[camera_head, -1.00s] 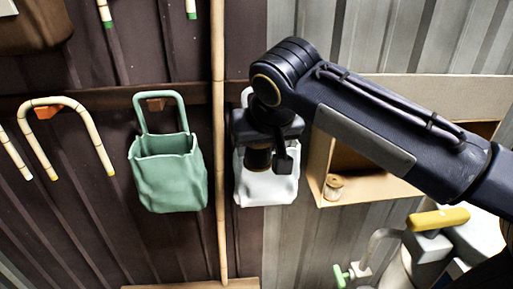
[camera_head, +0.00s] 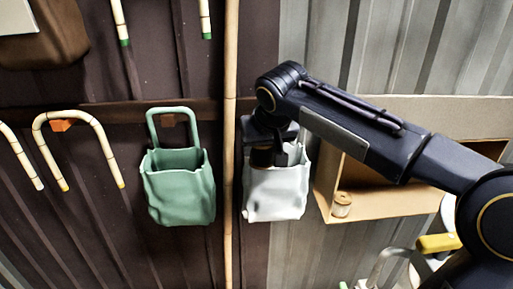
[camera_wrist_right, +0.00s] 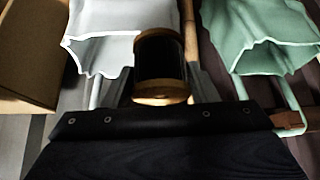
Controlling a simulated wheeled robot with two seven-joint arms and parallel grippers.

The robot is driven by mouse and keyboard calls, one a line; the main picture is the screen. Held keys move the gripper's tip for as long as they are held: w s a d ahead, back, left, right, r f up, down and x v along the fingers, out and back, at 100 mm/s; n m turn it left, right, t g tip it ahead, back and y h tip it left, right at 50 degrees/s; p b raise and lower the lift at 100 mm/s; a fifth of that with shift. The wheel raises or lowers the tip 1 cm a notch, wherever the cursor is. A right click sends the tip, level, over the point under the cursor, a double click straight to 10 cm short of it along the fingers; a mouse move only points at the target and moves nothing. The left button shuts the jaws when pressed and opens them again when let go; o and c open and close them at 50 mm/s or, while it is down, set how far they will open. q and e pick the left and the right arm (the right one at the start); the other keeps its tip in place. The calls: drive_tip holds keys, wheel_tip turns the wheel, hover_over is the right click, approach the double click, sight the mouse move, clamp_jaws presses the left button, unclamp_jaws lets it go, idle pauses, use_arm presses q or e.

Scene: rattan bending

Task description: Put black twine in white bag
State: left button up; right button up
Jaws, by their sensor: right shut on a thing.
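The black twine (camera_head: 262,158) is a dark spool with tan ends. My right gripper (camera_head: 275,154) is shut on it, at the upper rim of the white bag (camera_head: 276,197) in the head view. In the right wrist view the spool (camera_wrist_right: 160,66) stands upright in front of the gripper. There the white bag (camera_wrist_right: 98,28) is beside it on the left, its open mouth facing the gripper. I cannot tell whether any part of the spool is inside the mouth. My arm and gripper hide part of the bag's top and handle. My left gripper is not in view.
A green bag (camera_head: 178,190) hangs left of the white one, with a thin vertical pole (camera_head: 229,150) between them. A wooden box shelf (camera_head: 375,204) holding a light spool (camera_head: 341,205) is on the right. Curved rattan canes (camera_head: 80,118) hang at left.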

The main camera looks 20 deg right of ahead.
drive_tip(key=w, duration=0.1)
drive_tip(key=w+p, duration=0.1)
drive_tip(key=shift+w+d+f, duration=0.1)
drive_tip(key=shift+w+d, duration=0.1)
drive_tip(key=shift+w, duration=0.1)
drive_tip(key=shift+w+d+f, duration=0.1)
drive_tip(key=shift+w+d, duration=0.15)
drive_tip(key=shift+w, duration=0.45)
drive_tip(key=o, duration=1.1)
drive_tip(key=shift+a, duration=0.1)
drive_tip(key=v, duration=0.8)
drive_tip(key=shift+a, duration=0.1)
